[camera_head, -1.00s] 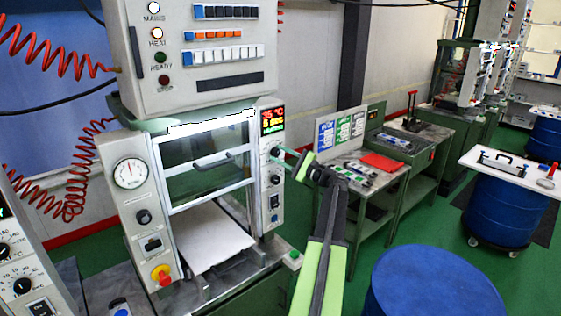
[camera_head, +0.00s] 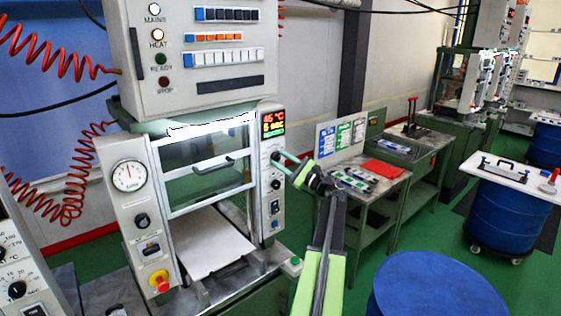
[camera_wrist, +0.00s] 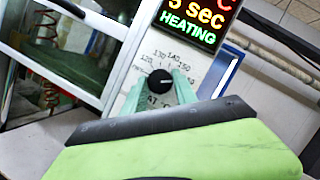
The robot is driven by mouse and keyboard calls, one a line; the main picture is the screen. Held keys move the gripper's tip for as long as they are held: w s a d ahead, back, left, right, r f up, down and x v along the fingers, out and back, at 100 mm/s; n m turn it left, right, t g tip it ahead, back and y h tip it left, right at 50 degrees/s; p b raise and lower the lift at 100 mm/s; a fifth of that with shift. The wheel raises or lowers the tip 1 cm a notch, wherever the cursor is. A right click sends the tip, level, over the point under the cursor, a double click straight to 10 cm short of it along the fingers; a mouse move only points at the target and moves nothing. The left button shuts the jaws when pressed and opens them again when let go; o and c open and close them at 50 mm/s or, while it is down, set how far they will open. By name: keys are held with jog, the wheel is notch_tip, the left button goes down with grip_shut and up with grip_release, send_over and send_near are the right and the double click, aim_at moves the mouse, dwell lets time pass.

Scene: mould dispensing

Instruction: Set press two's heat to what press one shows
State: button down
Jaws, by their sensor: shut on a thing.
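The middle press (camera_head: 205,175) fills the left centre of the head view; I cannot read a number on it. Its lit display (camera_head: 272,122) shows a red temperature, perhaps 45 °C, above a seconds line. In the wrist view the display (camera_wrist: 195,22) reads HEATING in green, its temperature digits cut off. Below it is a black heat knob (camera_wrist: 160,83) with a white mark pointing right, on a scale of about 120 to 150. My gripper (camera_wrist: 157,90) has its green fingers on both sides of the knob, shut on it. It also shows in the head view (camera_head: 281,158).
Another press (camera_head: 28,265) is cut off at the left edge; its dials show but its display does not. A blue drum (camera_head: 435,285) stands at front right. A bench (camera_head: 365,200) holds tools and a red item behind my arm. Green floor lies between them.

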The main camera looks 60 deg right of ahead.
jog(key=c, duration=1)
grip_release()
jog(key=shift+o, duration=0.2)
jog(key=b+v, duration=0.5)
jog(key=v, duration=1.2)
jog(key=shift+s, duration=0.2)
jog(key=shift+f, duration=0.15)
